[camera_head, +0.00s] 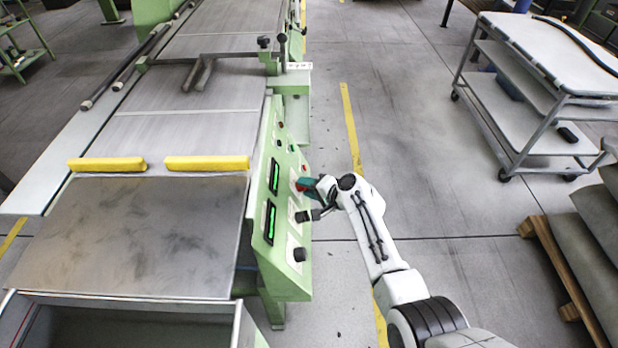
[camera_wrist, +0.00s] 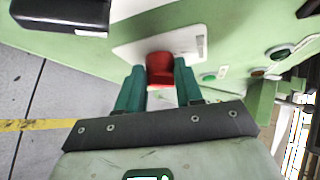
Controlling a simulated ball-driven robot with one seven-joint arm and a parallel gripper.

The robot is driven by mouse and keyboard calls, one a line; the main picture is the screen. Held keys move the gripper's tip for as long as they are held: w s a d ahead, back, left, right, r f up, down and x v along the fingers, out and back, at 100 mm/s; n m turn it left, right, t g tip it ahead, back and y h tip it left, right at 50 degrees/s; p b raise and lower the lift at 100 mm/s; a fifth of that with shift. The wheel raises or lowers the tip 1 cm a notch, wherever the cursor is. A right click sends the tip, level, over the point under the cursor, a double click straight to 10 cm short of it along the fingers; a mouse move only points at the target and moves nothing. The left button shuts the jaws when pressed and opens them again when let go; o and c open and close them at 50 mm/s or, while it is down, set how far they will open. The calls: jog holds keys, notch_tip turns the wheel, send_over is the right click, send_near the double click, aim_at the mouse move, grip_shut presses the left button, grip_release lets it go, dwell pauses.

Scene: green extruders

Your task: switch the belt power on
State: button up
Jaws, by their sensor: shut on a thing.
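The belt power switch is a red knob (camera_wrist: 160,69) on a white plate (camera_wrist: 125,48) set in the green control panel (camera_wrist: 225,30). In the wrist view my gripper (camera_wrist: 160,84) has its two teal fingers on either side of the red knob, shut on it. In the head view my gripper (camera_head: 306,186) is at the right face of the green panel (camera_head: 265,185), and a bit of red shows at its fingers. The fingers and wrist partly hide the knob there, and its turned position cannot be told.
Two green displays (camera_head: 270,222) and a black knob (camera_head: 300,254) are on the panel near my arm. A green button (camera_wrist: 208,77) sits beside the red knob. Yellow bars (camera_head: 206,163) lie across the belt machine. A grey cart (camera_head: 545,90) stands right; the floor between is free.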

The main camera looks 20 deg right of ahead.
jog(key=shift+w+r+m+g+h+p, duration=0.1)
jog(key=shift+r+m+g+h+p, duration=0.25)
jog(key=shift+m+g+p, duration=0.55)
jog(key=shift+f+m+p, duration=0.1)
jog(key=shift+m+p, duration=0.2)
jog(key=shift+p, duration=0.1)
jog(key=o, duration=1)
jog(key=p+v, duration=0.3)
jog(key=v, duration=0.7)
jog(key=shift+s+d+r+p, duration=0.1)
jog(key=shift+s+r+p, duration=0.1)
jog(key=shift+s+p, duration=0.15)
